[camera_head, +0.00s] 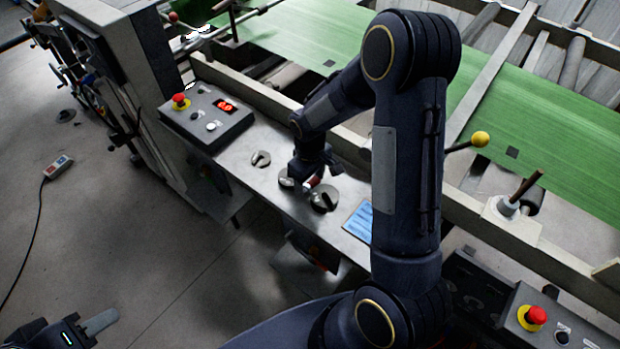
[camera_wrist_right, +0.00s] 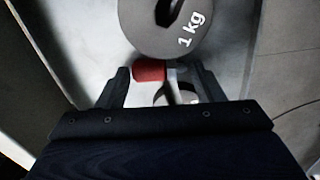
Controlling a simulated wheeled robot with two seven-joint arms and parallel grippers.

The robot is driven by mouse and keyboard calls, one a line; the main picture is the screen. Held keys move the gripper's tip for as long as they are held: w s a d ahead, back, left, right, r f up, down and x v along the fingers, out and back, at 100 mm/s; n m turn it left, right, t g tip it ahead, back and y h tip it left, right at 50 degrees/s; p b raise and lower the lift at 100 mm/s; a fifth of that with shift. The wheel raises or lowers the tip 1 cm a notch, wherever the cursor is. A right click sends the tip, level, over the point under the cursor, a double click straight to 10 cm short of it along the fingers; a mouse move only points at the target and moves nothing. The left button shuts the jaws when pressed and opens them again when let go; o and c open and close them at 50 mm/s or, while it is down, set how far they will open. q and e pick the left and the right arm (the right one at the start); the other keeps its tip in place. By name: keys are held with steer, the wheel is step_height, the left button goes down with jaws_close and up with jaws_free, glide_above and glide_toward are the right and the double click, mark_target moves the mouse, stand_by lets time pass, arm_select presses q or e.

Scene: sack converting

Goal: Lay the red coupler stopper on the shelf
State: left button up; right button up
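The red coupler stopper (camera_head: 312,182) is small, with a red body and a metal end. In the right wrist view the stopper (camera_wrist_right: 149,70) lies crosswise between the fingertips of my right gripper (camera_wrist_right: 163,76) and fills the gap. In the head view my right gripper (camera_head: 312,172) points down over the grey metal shelf (camera_head: 240,149), among the slotted weights. Whether the stopper touches the shelf is hidden. My left gripper (camera_head: 82,330) is at the bottom left corner, away from the shelf; only part of it shows.
A 1 kg slotted weight (camera_head: 324,198) is close to the stopper; another weight (camera_head: 261,158) lies further left. Green sheeting (camera_head: 540,120) runs behind.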

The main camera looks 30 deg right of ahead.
steer(key=shift+o, duration=1)
